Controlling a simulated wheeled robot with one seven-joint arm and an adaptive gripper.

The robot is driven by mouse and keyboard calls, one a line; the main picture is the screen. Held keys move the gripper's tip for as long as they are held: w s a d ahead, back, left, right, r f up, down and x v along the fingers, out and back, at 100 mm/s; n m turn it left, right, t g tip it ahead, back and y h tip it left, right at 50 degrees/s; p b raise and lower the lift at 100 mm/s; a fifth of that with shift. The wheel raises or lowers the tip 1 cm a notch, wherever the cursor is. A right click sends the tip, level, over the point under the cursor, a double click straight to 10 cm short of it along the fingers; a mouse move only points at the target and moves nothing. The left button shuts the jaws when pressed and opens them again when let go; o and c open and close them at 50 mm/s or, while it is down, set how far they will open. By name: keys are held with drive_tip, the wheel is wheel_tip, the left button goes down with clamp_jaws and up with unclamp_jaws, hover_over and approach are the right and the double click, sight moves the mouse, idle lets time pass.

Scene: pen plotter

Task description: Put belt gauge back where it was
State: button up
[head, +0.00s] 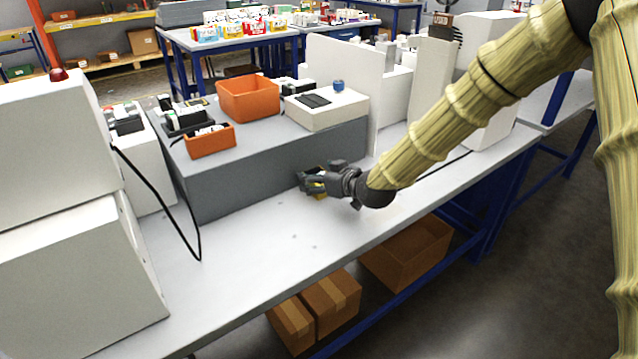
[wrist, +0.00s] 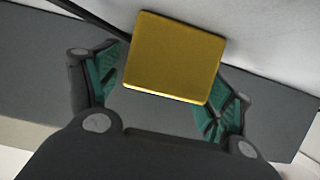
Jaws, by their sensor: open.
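A yellow rectangular block, seemingly the belt gauge (wrist: 175,55), shows close up in the wrist view, slightly tilted in the picture. My gripper (wrist: 168,85) has its two green-padded fingers spread, one on each side of the block. Whether a pad touches the block I cannot tell. In the head view my gripper (head: 313,183) is low over the bench, at the front face of the grey plotter base. Only a small yellow patch of the block (head: 319,194) shows there; my gripper hides the rest.
The grey base (head: 240,170) stands behind my gripper and carries orange bins (head: 248,98) and a white box (head: 326,108). A black cable (head: 190,230) hangs to the bench at left. The white bench top (head: 270,255) is mostly clear in front.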

drive_tip(key=shift+c, duration=0.4)
drive_tip(key=c, duration=1)
drive_tip(key=shift+c, duration=1.1)
drive_tip(key=shift+r, duration=0.1)
